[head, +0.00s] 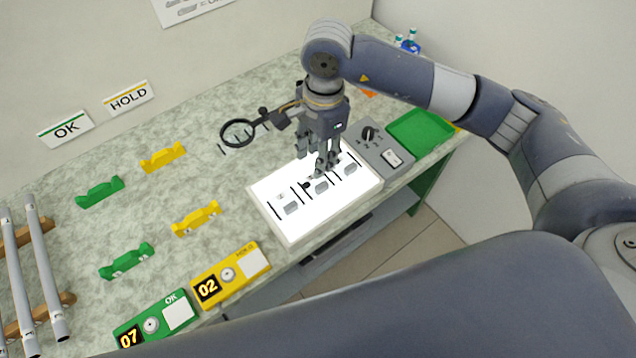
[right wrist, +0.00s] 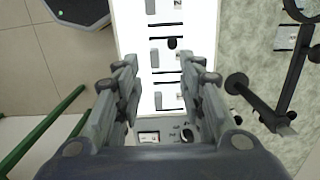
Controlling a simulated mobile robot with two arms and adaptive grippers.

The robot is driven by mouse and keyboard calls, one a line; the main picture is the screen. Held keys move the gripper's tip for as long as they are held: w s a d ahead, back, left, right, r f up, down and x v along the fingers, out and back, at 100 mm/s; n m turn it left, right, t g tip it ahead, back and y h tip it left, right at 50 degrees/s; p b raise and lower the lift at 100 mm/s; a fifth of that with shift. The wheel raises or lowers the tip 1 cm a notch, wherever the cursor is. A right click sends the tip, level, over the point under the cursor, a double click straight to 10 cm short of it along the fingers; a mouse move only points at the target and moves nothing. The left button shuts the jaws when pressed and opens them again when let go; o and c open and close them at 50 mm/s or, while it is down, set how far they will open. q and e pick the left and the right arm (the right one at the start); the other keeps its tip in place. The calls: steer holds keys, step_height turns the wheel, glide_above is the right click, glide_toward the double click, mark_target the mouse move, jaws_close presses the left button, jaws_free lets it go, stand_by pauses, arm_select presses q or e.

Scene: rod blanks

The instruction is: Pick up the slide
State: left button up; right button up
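Several small grey slide-like pieces lie in a row on a lit white panel (head: 300,229), with thin black bars between them. One grey piece (head: 291,208) is near the panel's left end, one (head: 321,187) is in the middle and one (head: 350,168) is toward the right. My right gripper (head: 325,168) points down over the panel, its fingertips near the middle and right pieces. In the right wrist view my right gripper (right wrist: 160,66) is open, with a grey piece (right wrist: 155,58) showing between its fingers. I cannot tell the exact height of the fingertips. My left gripper is not in view.
A magnifier (head: 237,132) on a stand is left of my right gripper. A grey dial box (head: 377,148) and a green tray (head: 420,131) are to the right. Yellow and green racks (head: 196,218) stand on the left, with tubes (head: 44,262) at the far left.

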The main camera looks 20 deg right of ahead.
steer(key=d, duration=0.2)
steer(key=p, duration=0.2)
glide_above(325, 183)
steer(key=shift+h, duration=0.4)
steer(key=f, duration=0.5)
steer(key=shift+w, duration=0.4)
steer(key=shift+s+f, duration=0.15)
steer(key=shift+f, duration=0.3)
steer(key=f, duration=0.1)
steer(key=f+p, duration=0.2)
steer(key=shift+s+f, duration=0.2)
steer(key=shift+s, duration=0.05)
steer(key=shift+f, duration=0.6)
jaws_close()
